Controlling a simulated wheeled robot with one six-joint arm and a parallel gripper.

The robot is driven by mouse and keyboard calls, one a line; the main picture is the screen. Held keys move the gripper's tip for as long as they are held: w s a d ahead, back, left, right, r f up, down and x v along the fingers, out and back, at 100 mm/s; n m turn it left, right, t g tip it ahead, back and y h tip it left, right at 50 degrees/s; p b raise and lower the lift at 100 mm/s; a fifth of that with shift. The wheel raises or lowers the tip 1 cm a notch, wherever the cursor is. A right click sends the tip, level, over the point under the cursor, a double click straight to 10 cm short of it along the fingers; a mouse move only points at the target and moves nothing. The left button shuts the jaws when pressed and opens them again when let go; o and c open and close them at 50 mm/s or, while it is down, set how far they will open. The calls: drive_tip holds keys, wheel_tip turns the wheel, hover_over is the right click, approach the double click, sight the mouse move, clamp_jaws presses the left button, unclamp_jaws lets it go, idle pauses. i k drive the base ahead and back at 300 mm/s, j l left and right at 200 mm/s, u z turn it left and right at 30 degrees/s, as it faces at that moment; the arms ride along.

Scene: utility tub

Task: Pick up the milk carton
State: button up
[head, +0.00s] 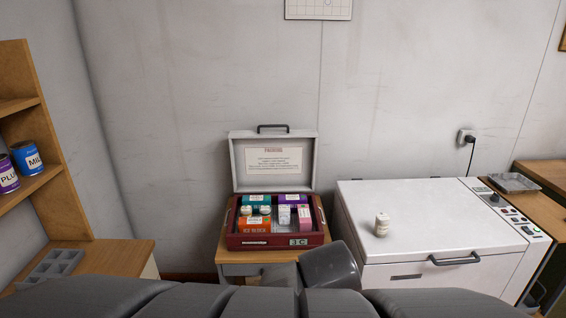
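No carton is clearly readable as milk from here. An open red case (233,241) with a raised grey lid holds several small packs and jars. Two small whitish upright packs stand at its right side, a left one (284,216) and a right one (304,217); their print is too small to read. A blue can (28,158) marked "MIL", its label cut off by its curve, stands on the left shelf; it is a can, not a carton. My dark grey arm crosses the bottom of the view; no gripper fingers show.
The case stands on a small wooden cabinet (236,258). A purple can (6,175) stands beside the blue one. A grey compartment tray (52,266) lies on the left desk.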

sight(284, 211)
drive_tip(key=i+j, duration=0.15)
drive_tip(key=i, duration=0.25)
drive_tip(key=i+j, duration=0.2)
drive_tip(key=i, duration=0.25)
drive_tip(key=i+j, duration=0.15)
drive_tip(key=i, duration=0.25)
drive_tip(key=i+j, duration=0.2)
drive_tip(key=i, duration=0.25)
